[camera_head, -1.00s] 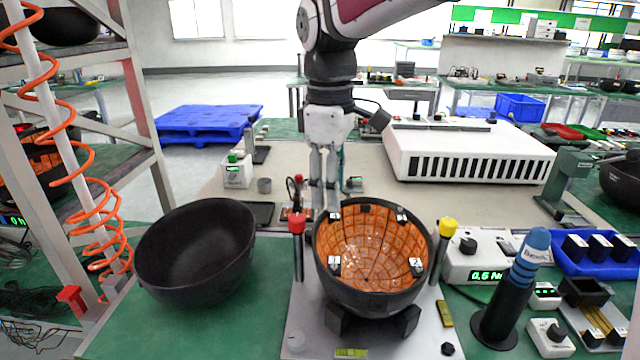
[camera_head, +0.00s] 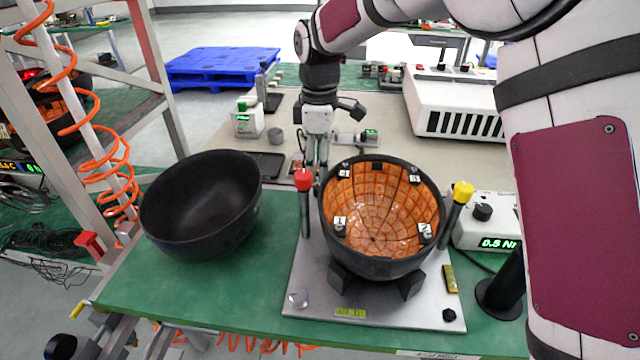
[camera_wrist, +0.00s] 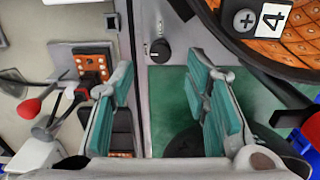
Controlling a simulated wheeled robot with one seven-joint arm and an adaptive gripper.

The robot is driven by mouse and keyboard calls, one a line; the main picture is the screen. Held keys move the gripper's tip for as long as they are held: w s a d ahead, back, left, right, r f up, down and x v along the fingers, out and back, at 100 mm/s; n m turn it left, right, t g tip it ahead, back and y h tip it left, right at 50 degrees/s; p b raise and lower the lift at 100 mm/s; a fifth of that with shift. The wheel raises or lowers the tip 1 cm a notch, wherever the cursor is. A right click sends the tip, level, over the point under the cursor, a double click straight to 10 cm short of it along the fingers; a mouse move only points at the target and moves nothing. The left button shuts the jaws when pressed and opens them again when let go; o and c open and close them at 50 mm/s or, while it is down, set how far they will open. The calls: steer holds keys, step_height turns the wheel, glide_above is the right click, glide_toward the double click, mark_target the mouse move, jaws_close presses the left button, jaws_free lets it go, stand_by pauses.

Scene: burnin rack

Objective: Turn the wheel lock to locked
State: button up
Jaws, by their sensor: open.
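No part in view is clearly marked as the wheel lock, so I cannot tell which one it is. A black round knob with a white pointer mark (camera_wrist: 160,49) sits on a light grey plate in the wrist view, ahead of my fingers and apart from them. My gripper (camera_head: 317,170) hangs behind the red-capped post (camera_head: 304,205) and to the left of the orange-tiled bowl (camera_head: 380,270). In the wrist view my gripper's teal-padded fingers (camera_wrist: 162,95) are wide apart, with nothing between them.
A black empty bowl (camera_head: 200,215) stands left on the green bench. A yellow-capped post (camera_head: 456,212) and a grey torque box (camera_head: 482,232) stand right of the tiled bowl. An orange coiled hose (camera_head: 105,165) hangs at the rack. A blue pallet (camera_head: 220,68) lies behind.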

step_height(320, 180, down, 6)
steer(key=shift+r+b, duration=0.15)
steer(key=shift+b, duration=0.2)
steer(key=shift+c, duration=0.3)
jaws_close()
